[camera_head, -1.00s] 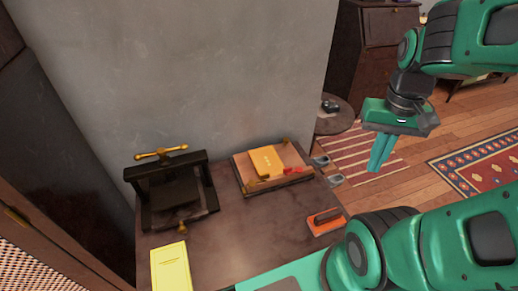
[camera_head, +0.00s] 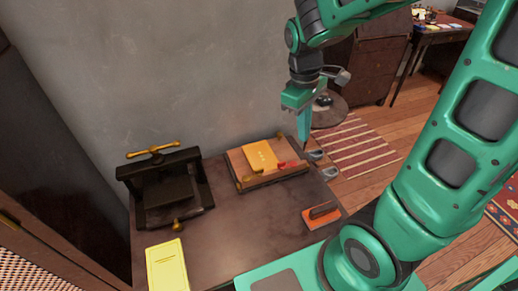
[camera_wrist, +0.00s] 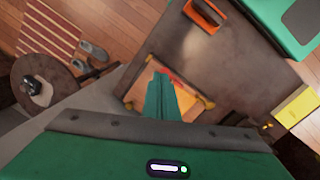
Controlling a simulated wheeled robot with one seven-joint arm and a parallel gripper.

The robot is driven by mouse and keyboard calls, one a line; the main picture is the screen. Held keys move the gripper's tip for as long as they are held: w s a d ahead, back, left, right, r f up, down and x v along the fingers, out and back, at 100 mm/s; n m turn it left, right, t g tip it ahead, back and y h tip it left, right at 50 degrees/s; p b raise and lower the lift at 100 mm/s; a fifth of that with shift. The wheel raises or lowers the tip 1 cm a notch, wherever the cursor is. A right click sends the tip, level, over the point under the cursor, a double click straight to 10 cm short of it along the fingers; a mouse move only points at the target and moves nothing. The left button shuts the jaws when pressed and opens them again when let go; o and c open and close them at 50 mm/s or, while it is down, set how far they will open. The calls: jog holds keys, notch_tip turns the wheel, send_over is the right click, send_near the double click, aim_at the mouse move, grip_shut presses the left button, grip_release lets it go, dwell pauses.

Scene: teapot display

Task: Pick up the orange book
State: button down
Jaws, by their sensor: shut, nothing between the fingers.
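The orange book (camera_head: 260,157) lies flat on a wooden board-like stand (camera_head: 240,172) at the back of the dark table, beside a small red item (camera_head: 287,165). My gripper (camera_head: 304,140) is shut and empty, pointing down, to the right of the book and higher than the table in the head view. In the wrist view my shut fingers (camera_wrist: 160,90) cover part of the stand, and the book is mostly hidden behind them.
A black press (camera_head: 168,190) with brass handles stands at the table's left. A yellow book (camera_head: 167,266) lies at the front left. An orange item with a dark handle (camera_head: 322,214) lies near the right edge. The table's middle (camera_head: 235,215) is clear. A wall rises behind.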

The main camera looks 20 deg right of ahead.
jog(key=w+a+f+n, duration=0.2)
jog(key=a+f+n, duration=0.1)
jog(key=a, duration=0.4)
jog(key=w+a+f+n, duration=0.3)
jog(key=a+f+n, duration=0.1)
jog(key=a, duration=0.3)
jog(key=w+a+f+n, duration=0.3)
jog(key=a+f+n, duration=0.1)
jog(key=a, duration=0.3)
jog(key=shift+a+n+h, duration=0.1)
jog(key=shift+n+h, duration=0.2)
jog(key=shift+n, duration=0.4)
send_near(262, 158)
jog(key=f, duration=0.3)
jog(key=d+f, duration=0.1)
jog(key=f, duration=0.1)
jog(key=shift+f, duration=0.9)
jog(key=shift+s, duration=0.2)
